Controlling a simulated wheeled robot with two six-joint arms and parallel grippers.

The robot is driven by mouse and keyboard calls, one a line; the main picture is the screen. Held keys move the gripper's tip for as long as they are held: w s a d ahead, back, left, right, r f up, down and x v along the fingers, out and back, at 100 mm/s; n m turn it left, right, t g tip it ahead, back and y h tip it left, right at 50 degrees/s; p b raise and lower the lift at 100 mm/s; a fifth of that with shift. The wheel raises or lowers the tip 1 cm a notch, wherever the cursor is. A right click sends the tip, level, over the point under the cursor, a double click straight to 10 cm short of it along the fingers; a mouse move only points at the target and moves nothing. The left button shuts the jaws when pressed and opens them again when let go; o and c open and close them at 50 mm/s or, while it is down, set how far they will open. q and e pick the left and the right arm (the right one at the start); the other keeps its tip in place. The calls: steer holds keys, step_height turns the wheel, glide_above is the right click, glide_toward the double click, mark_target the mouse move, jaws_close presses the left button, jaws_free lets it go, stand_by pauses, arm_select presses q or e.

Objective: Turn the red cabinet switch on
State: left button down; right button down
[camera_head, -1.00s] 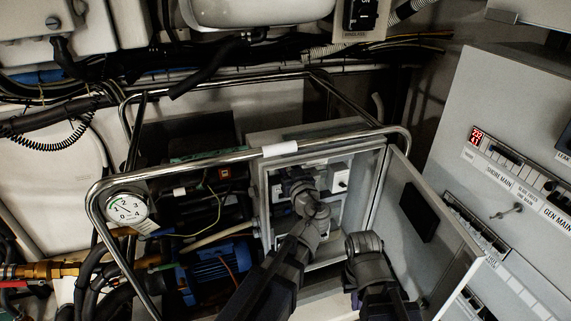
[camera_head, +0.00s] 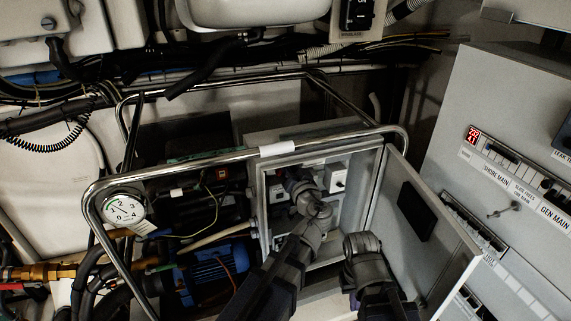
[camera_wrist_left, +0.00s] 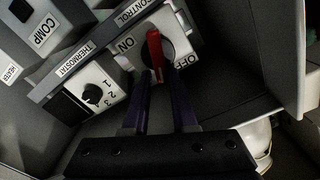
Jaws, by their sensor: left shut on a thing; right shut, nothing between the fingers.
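The red cabinet switch (camera_wrist_left: 155,50) shows in the left wrist view on a white plate, with ON printed to its left and OFF to its right. Its red handle points roughly up the picture. My left gripper (camera_wrist_left: 158,78) is shut on this handle, one dark finger on each side. In the head view my left arm reaches into the open grey cabinet (camera_head: 262,205), and the wrist hides the switch there. My right gripper (camera_head: 362,246) is outside, in front of the cabinet opening by the door. It is shut and empty; its fingertips are hard to make out.
The cabinet door (camera_head: 425,235) stands open at the right. A chrome tube frame (camera_head: 195,163) surrounds the cabinet and pump. A thermostat knob (camera_wrist_left: 91,94) is near the switch. A pressure gauge (camera_head: 124,208) and blue motor (camera_head: 210,272) are at the left; a breaker panel (camera_head: 465,110) is at the right.

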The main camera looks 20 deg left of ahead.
arm_select(q)
steer(key=shift+s+f+m, duration=0.1)
steer(key=shift+f+m, duration=0.15)
steer(key=shift+m, duration=0.15)
steer(key=shift+w+d+f+m+b, duration=0.1)
steer(key=shift+m+b, duration=0.05)
steer(key=shift+m, duration=0.7)
steer(key=shift+w+d+f+m+b, duration=0.1)
steer(key=shift+f+m, duration=0.05)
steer(key=shift+m, duration=0.75)
steer(key=shift+d+f+m+b, duration=0.1)
steer(key=shift+m+b, duration=0.05)
steer(key=shift+m, duration=0.7)
steer(key=shift+w+f+m+b, duration=0.1)
steer(key=shift+f+m+b, duration=0.1)
steer(key=shift+m, duration=0.85)
steer(key=shift+s+f+m+b, duration=0.1)
steer(key=shift+f+m+b, duration=0.05)
steer(key=shift+m, duration=0.95)
steer(key=shift+w+f+m+b, duration=0.1)
steer(key=shift+f+m+b, duration=0.1)
steer(key=shift+m, duration=0.85)
steer(key=c, duration=1.1)
jaws_free()
steer(key=shift+o, duration=1.3)
steer(key=shift+a, duration=0.1)
steer(key=shift+w, duration=0.1)
